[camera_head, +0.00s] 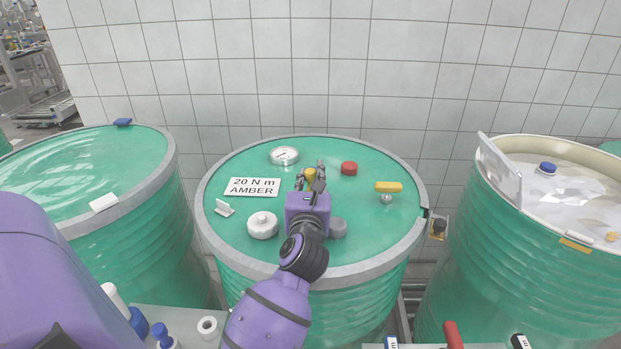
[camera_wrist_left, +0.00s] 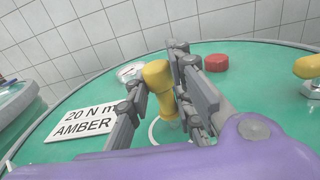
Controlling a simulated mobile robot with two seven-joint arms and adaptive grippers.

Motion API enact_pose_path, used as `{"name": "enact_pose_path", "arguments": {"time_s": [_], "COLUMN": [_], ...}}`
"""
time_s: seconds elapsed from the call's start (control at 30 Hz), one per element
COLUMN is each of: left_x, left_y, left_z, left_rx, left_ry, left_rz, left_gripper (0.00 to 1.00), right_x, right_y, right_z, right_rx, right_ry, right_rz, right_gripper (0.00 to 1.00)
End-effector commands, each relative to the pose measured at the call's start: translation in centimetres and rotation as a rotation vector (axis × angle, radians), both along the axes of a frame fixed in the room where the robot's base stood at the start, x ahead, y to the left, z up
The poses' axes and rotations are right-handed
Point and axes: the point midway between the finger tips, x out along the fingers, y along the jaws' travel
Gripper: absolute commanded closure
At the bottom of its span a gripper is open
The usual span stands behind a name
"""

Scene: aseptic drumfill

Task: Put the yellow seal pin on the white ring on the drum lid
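The yellow seal pin (camera_head: 310,173) is between the fingers of my left gripper (camera_head: 310,181), above the middle of the green drum lid (camera_head: 285,215). In the left wrist view the pin (camera_wrist_left: 158,80) has a wide rounded head and a narrower lower part. Both fingers of the left gripper (camera_wrist_left: 158,88) appear to close on its sides. The white ring (camera_wrist_left: 155,133) lies on the lid around the pin's lower end as seen there, partly hidden by the fingers. Whether the pin touches the lid is hard to tell. My right gripper is not in view.
The lid also bears a dial gauge (camera_head: 284,155), a red cap (camera_head: 349,168), a yellow-handled part (camera_head: 388,188), a white round knob (camera_head: 262,225), a grey cap (camera_head: 338,228) and a "20 N m AMBER" card (camera_head: 252,187). Other green drums stand left and right; a tiled wall is behind.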

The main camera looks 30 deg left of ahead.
Motion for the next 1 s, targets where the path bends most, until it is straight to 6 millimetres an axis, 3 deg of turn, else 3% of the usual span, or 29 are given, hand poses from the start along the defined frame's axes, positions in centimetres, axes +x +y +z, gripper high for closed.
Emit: {"name": "enact_pose_path", "arguments": {"time_s": [0.03,0.1,0.5,1.0], "left_x": [0.0,0.0,-0.2,-8.4], "left_y": [0.0,0.0,-0.1,-5.1], "left_z": [-0.1,-0.1,0.3,-0.1], "left_rx": [0.000,0.000,-0.001,-0.003], "left_ry": [0.002,0.002,0.003,0.006], "left_rz": [0.001,0.001,0.001,0.001], "left_gripper": [0.71,0.62,0.61,0.61], "right_x": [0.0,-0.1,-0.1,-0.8], "right_y": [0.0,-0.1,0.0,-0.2], "right_z": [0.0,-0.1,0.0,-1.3], "right_rx": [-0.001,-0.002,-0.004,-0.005], "right_ry": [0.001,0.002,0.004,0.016], "right_rz": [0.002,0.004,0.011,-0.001], "right_gripper": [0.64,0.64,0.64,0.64]}}
